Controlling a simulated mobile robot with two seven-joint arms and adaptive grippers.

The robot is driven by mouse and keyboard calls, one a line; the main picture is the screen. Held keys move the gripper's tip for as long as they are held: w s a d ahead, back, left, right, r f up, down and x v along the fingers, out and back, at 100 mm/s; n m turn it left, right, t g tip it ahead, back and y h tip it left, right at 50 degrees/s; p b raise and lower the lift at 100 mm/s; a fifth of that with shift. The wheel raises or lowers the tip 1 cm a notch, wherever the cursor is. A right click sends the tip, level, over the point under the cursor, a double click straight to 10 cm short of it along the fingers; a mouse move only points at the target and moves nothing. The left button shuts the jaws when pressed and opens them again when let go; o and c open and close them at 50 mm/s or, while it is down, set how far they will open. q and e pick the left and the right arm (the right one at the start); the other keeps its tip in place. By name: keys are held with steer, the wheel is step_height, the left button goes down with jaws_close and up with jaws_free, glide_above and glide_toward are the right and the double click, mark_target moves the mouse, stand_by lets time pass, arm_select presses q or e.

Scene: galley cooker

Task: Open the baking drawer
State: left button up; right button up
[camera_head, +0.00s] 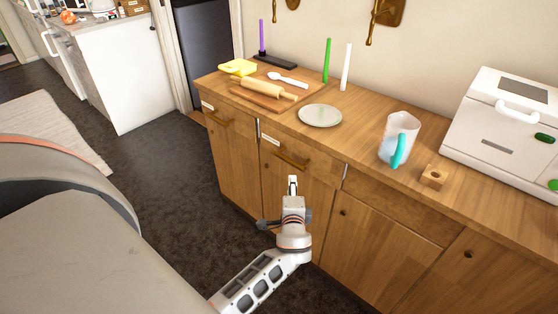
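The left drawer (232,125) has a brass bar handle (218,118). The middle drawer (312,166) has a similar handle (291,161). Both look shut. My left gripper (293,182) points up towards the middle drawer, just below its handle in the picture. I see no contact with the handle. The fingertips are small and close to edge-on, so their opening is unclear. My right gripper is out of view.
Cupboard doors (375,255) stand below. Dark floor (165,160) is clear at left.

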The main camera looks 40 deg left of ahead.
mark_target(288, 162)
arm_select(q)
steer(key=w+a+r, duration=0.1)
steer(key=w+a, duration=0.1)
steer(key=w+a+y, duration=0.1)
steer(key=w+a, duration=0.2)
steer(key=w+a+r+y+b, duration=0.1)
steer(key=w+a, duration=0.1)
steer(key=w, duration=0.1)
steer(key=shift+a+r, duration=0.3)
steer(key=shift+a, duration=0.05)
jaws_close()
